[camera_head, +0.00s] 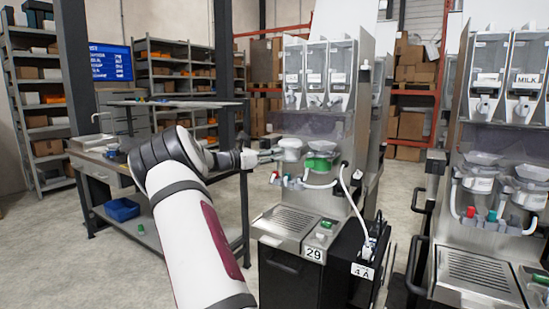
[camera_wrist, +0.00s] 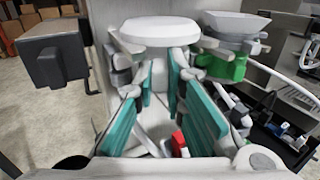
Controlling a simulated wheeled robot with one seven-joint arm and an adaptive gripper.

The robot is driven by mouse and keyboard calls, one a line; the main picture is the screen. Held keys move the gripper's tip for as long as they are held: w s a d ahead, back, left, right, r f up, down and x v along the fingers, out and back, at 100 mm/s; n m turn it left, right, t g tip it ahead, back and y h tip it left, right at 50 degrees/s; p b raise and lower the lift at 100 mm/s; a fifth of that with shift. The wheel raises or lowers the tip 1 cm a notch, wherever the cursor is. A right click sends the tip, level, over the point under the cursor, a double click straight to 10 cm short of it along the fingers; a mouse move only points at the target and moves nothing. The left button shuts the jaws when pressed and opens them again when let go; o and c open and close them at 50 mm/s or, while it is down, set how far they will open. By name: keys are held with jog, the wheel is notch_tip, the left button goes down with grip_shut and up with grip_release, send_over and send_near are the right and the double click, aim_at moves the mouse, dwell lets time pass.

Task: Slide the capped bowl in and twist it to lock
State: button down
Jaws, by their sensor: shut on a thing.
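The capped bowl (camera_head: 291,142) has a round white lid and sits at the front of dispenser 29 (camera_head: 308,195), on the left beside a bowl with a green base (camera_head: 318,163). In the wrist view the capped bowl (camera_wrist: 160,31) is at the top centre, in front of the grey machine panel. My gripper (camera_head: 272,156) reaches it from the left. In the wrist view my gripper (camera_wrist: 162,62) is shut on the bowl, its teal-padded fingers on either side. The bowl's lower body and its mount are hidden, so I cannot tell whether it is seated or locked.
A white funnel-topped bowl with the green base (camera_wrist: 226,66) stands close on the right. A red-tipped valve (camera_wrist: 180,144) shows below, between my fingers. A white hose (camera_head: 350,190) hangs at the machine's right. A second dispenser (camera_head: 500,180) stands further right; a workbench (camera_head: 100,160) is left.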

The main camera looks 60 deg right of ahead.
jog(key=shift+w+d+m+g+y+b, duration=0.2)
jog(key=shift+m+g+y+b, duration=0.25)
jog(key=shift+b, duration=0.25)
dwell(0.4)
jog(key=c, duration=1.6)
grip_release()
jog(key=shift+p+v, duration=0.4)
jog(key=shift+v, duration=3.65)
